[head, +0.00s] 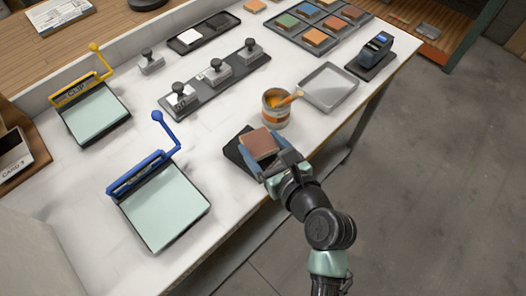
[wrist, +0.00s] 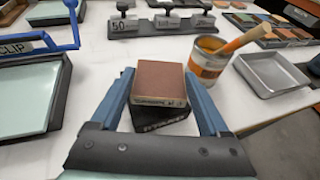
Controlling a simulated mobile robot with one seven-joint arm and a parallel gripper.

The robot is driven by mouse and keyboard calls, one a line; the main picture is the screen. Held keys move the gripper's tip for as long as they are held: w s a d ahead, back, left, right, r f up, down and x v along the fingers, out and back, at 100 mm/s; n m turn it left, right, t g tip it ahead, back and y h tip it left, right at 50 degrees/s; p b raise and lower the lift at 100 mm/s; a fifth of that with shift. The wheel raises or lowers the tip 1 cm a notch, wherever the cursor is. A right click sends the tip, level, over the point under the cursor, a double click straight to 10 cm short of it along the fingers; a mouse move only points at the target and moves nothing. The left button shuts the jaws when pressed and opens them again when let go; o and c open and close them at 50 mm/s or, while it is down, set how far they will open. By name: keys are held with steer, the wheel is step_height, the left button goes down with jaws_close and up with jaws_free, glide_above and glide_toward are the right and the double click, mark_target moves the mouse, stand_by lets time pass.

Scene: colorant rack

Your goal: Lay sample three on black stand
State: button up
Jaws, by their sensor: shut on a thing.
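A reddish-brown square sample block (head: 258,143) is between the blue fingers of my gripper (head: 264,157), which is shut on it. In the wrist view the block (wrist: 159,82) sits between the two fingers, above the black stand (wrist: 150,117). In the head view the black stand (head: 236,152) shows at the left of the block, near the table's front edge. The block covers much of the stand. I cannot tell whether the block touches it.
An orange can with a wooden-handled brush (head: 276,110) stands just behind the stand. An empty grey tray (head: 329,88) is to its right. A blue-handled clip press (head: 163,205) is at the left. A rack of coloured samples (head: 318,22) lies at the back.

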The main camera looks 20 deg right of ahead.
mark_target(263, 154)
steer(key=shift+f, duration=1.45)
steer(key=shift+f+b, duration=0.1)
steer(key=shift+b, duration=0.2)
steer(key=o, duration=1.2)
steer(key=shift+f, duration=0.1)
steer(key=shift+r, duration=0.25)
steer(key=v, duration=1.2)
